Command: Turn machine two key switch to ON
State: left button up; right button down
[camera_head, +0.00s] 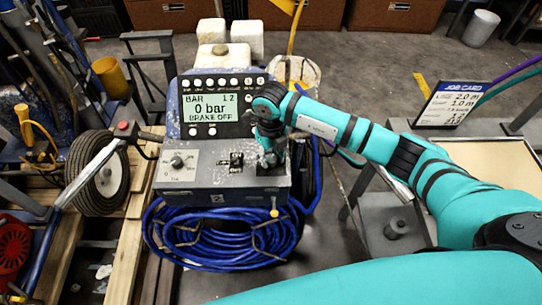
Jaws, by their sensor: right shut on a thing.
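The line striper's control box (205,178) stands in the middle, with a round dial (178,161) at left and a small black switch (236,160) right of centre. Its display (209,107) reads "0 bar" and "BRAKE OFF". My right gripper (269,162) points down onto the right end of the box top. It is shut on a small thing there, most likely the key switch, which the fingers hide. I cannot see the switch's position. My left gripper is not in view.
A coiled blue hose (215,240) hangs below the box. A handlebar with a red button (123,127) and a wheel (103,187) are at left. A job card (452,103) stands at right above a bench. White containers (226,55) sit behind the display.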

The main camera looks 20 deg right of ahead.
aim_at(271, 158)
jog(key=shift+m, duration=0.6)
jog(key=c, duration=0.9)
grip_release()
jog(key=shift+c, duration=0.2)
notch_tip(271, 158, up, 12)
